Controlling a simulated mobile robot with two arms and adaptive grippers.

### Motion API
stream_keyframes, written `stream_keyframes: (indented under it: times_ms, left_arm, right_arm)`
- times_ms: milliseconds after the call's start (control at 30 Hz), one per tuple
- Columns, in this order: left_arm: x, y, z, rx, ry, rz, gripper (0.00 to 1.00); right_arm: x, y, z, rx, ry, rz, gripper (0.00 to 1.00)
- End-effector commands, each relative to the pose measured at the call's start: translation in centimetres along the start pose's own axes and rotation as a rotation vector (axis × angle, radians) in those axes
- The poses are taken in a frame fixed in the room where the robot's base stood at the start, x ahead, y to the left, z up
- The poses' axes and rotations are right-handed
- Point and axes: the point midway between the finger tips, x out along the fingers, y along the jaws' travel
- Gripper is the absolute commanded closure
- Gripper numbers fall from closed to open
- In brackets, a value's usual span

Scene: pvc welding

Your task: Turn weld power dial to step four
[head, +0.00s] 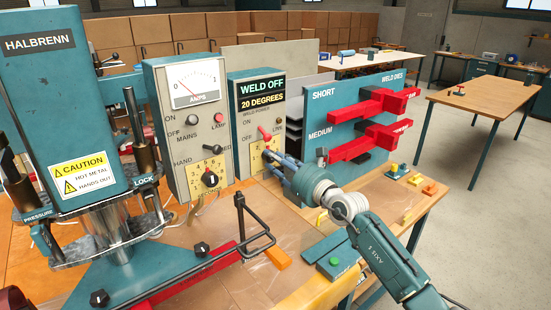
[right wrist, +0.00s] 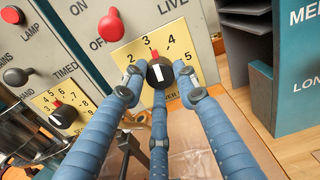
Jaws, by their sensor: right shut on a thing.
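The weld power dial is a black knob with a white stripe (right wrist: 156,72) on a yellow numbered plate (right wrist: 125,55). A red mark on the knob's upper edge points near the 3. My right gripper (right wrist: 160,88) has its blue fingers shut around this knob. In the head view the right gripper (head: 279,163) comes in from the right and hides most of the dial, though part of its yellow plate (head: 257,158) shows. The panel display (head: 262,94) above reads WELD OFF and 20 DEGREES. My left gripper is not in view.
A red lever (head: 265,133) sits just above the dial. To the left is another panel with an amps meter (head: 195,84) and a timer dial (head: 209,179). A rack with red weld dies (head: 370,140) stands close on the right. A black bar frame (head: 258,240) rises in front.

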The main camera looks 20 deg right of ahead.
Motion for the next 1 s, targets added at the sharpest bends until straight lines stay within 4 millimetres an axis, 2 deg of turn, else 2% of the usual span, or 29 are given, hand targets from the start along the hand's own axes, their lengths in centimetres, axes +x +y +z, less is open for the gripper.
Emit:
stream_keyframes:
  times_ms: [33, 500, 700, 1000]
  left_arm:
    - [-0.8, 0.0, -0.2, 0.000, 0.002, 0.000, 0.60]
    - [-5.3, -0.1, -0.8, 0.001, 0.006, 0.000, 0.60]
    - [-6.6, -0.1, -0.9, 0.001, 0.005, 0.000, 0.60]
    - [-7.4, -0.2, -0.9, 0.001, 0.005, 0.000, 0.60]
  right_arm:
    - [0.0, 0.0, 0.0, 0.038, 0.007, 0.000, 0.97]
    - [-0.1, 0.1, 0.0, 0.424, 0.010, 0.000, 0.97]
    - [-0.1, 0.2, -0.2, 0.549, 0.011, 0.000, 0.97]
    - [-0.1, 0.2, -0.4, 0.644, 0.011, 0.000, 0.97]
